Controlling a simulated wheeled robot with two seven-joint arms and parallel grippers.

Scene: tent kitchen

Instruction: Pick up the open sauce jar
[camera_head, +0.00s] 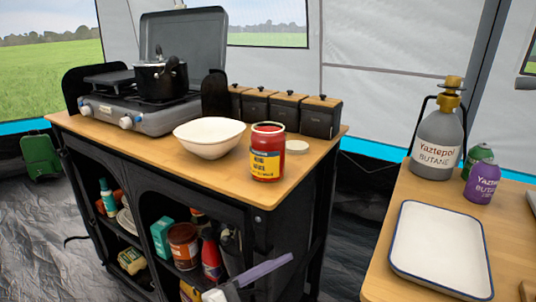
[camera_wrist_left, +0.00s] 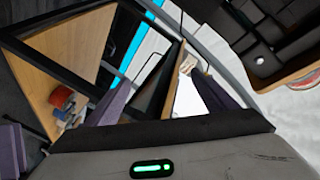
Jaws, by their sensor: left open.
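The open sauce jar (camera_head: 267,152) is a red glass jar with a yellow and blue label. It stands upright without a lid near the front right edge of the wooden counter (camera_head: 240,180) in the head view. A pale round lid (camera_head: 297,147) lies just behind it. My left gripper (camera_wrist_left: 160,98) is open and empty in the left wrist view, its two purple fingers spread apart. In the head view a purple finger (camera_head: 265,270) shows low in front of the counter, below the jar and apart from it. My right gripper is not in view.
A white bowl (camera_head: 209,137) stands close left of the jar. Several dark canisters (camera_head: 288,115) stand behind, and a camping stove (camera_head: 140,110) with a pot is at the left. A side table at the right holds a white tray (camera_head: 440,248) and a butane bottle (camera_head: 437,140).

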